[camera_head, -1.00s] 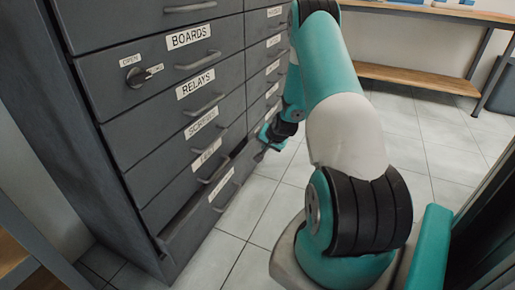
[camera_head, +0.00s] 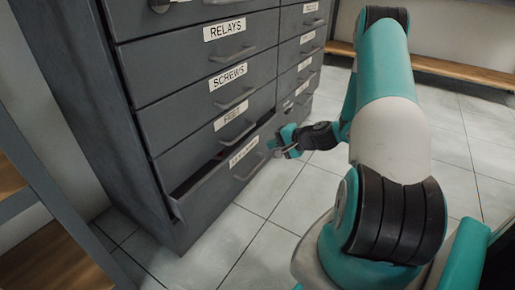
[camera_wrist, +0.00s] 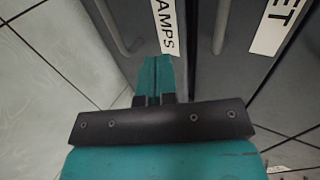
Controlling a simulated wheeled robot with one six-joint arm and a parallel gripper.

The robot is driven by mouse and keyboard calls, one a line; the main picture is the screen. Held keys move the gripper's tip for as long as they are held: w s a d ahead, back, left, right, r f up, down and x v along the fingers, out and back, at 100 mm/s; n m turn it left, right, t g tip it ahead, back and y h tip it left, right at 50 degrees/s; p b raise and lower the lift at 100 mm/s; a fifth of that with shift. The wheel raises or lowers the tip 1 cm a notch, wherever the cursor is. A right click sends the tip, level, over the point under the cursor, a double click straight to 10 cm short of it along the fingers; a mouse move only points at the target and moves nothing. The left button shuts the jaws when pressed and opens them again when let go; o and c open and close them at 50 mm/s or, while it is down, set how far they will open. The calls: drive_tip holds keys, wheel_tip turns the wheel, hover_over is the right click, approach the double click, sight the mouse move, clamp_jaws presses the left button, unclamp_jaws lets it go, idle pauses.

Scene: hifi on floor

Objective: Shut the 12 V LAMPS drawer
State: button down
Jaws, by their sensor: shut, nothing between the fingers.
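The 12 V LAMPS drawer (camera_head: 213,192) is the bottom drawer of the left column in the grey cabinet. It stands partly open, with a dark gap behind its top edge. Its white label (camera_head: 243,152) is hard to read in the head view; in the wrist view the label (camera_wrist: 165,28) shows "AMPS". The drawer's handle (camera_head: 248,168) is on its front. My gripper (camera_head: 275,143) is shut and empty, close to the right end of the drawer front. In the wrist view the shut fingers (camera_wrist: 155,72) point at the front just below the label; contact cannot be told.
A second drawer column (camera_head: 303,60) is to the right. Tiled floor (camera_head: 250,245) is clear before the cabinet. A wooden shelf (camera_head: 450,68) stands at the back, another at left (camera_head: 40,245).

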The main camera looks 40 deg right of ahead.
sight(251, 142)
drive_tip(key=w+b, duration=0.1)
drive_tip(key=w+a+f, duration=0.1)
drive_tip(key=w, duration=0.1)
drive_tip(key=w+b, duration=0.1)
drive_tip(key=w, duration=0.1)
drive_tip(key=shift+w+a+f+b, duration=0.1)
drive_tip(key=shift+a+f+b, duration=0.05)
drive_tip(key=shift+f+b, duration=0.15)
drive_tip(key=shift+w+a+r, duration=0.1)
drive_tip(key=shift+w+r, duration=0.1)
drive_tip(key=shift+w, duration=0.2)
